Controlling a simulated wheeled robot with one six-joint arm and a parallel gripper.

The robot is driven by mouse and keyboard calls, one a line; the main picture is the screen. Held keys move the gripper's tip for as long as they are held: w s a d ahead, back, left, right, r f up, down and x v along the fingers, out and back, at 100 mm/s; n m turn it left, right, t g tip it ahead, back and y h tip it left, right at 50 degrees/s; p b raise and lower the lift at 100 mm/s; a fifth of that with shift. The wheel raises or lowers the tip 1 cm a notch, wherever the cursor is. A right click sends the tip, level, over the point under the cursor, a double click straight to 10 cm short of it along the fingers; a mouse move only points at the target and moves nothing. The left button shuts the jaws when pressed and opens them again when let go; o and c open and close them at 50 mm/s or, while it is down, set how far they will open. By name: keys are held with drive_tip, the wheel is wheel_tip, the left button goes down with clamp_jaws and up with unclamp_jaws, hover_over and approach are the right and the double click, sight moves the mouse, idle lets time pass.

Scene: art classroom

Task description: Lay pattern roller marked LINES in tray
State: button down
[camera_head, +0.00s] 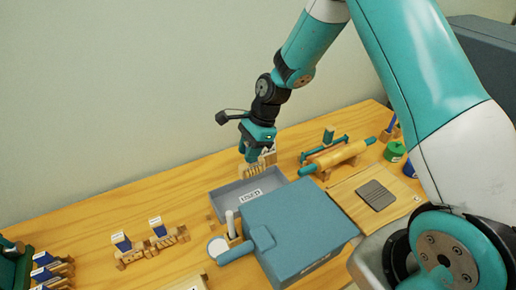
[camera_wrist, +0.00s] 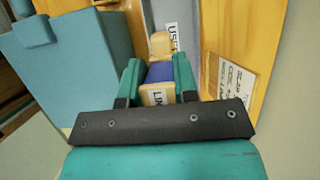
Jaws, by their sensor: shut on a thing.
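My gripper (camera_head: 258,147) is shut on the pattern roller (camera_head: 262,160), whose pale wooden end hangs below the fingers. In the wrist view, the teal fingers of my gripper (camera_wrist: 158,78) clasp the roller's blue handle (camera_wrist: 159,73). A white label on it (camera_wrist: 158,97) shows "LI", with the rest cut off by the gripper's dark bar. The grey tray (camera_head: 229,190), labelled USED, is below and just in front of the held roller. The tray also shows in the wrist view (camera_wrist: 189,14), beyond the roller. The roller appears above the tray's back side; whether it touches the tray I cannot tell.
A large blue-grey box (camera_head: 300,230) stands right in front of the tray. Other blue-handled rollers (camera_head: 122,243) rest on wooden stands to the left. A rolling pin (camera_head: 338,156) and a board with a ribbed grey pad (camera_head: 376,195) lie to the right. A pale wall is behind.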

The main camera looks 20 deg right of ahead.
sight(249, 166)
wheel_tip(249, 166, down, 6)
drive_tip(key=b, duration=0.5)
drive_tip(key=shift+b, duration=0.4)
wheel_tip(249, 166, down, 6)
drive_tip(key=shift+r+b, duration=0.15)
drive_tip(key=shift+b, duration=0.95)
drive_tip(key=shift+c, duration=2.1)
unclamp_jaws()
wheel_tip(249, 166, up, 10)
drive_tip(key=p, duration=0.9)
drive_tip(key=shift+r, duration=0.1)
